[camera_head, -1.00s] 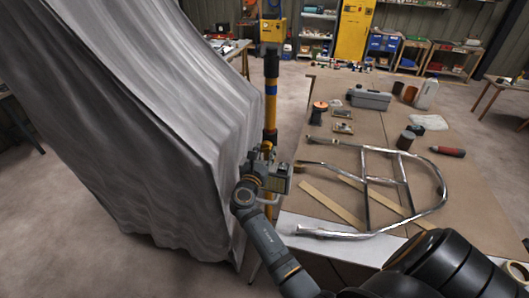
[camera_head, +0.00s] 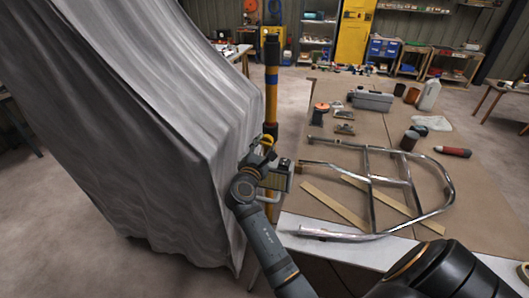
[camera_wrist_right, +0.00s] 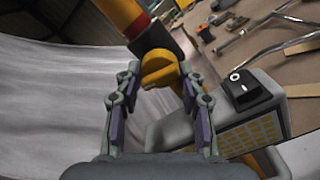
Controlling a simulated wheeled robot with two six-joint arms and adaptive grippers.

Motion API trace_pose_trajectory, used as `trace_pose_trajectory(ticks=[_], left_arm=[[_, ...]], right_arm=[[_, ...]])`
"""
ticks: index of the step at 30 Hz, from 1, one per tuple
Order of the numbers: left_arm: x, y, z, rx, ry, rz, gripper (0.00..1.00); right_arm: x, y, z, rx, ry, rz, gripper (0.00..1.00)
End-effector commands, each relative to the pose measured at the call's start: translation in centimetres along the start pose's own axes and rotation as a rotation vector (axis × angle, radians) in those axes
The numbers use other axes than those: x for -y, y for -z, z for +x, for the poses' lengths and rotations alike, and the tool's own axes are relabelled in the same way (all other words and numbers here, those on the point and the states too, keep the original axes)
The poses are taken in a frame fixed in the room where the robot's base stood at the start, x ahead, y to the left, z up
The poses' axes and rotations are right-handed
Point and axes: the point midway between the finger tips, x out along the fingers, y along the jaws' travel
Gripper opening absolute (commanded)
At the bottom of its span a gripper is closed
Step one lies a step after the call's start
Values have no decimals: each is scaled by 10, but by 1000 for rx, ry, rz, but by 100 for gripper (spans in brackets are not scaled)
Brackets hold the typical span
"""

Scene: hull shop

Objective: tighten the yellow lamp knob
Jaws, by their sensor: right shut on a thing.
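The yellow lamp knob (camera_wrist_right: 158,68) sits between the fingertips of my right gripper (camera_wrist_right: 160,76) in the right wrist view. The gripper is shut on it. In the head view, the right gripper (camera_head: 263,150) is at the yellow pole (camera_head: 271,100), and a bit of the yellow knob (camera_head: 267,140) shows above it. The work lamp (camera_wrist_right: 245,138) has a grey body, a black switch box and a yellow gridded face. It is just right of the fingers and also shows in the head view (camera_head: 279,178). My left gripper is out of view.
A grey draped sheet (camera_head: 160,130) hangs close to the left of the pole. On the right, a workbench (camera_head: 480,205) holds a bent metal tube frame (camera_head: 372,190), wooden strips, a grey case (camera_head: 372,100) and a red-handled tool (camera_head: 453,151).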

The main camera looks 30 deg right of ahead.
Motion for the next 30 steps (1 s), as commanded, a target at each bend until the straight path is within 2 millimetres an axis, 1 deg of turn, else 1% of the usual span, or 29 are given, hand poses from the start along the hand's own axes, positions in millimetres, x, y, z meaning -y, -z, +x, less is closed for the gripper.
trace_pose_trajectory(ticks=[1,30], left_arm=[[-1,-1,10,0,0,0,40],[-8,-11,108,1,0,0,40]], right_arm=[[3,4,0,0,-1,46,8],[0,2,0,0,-5,966,8]])
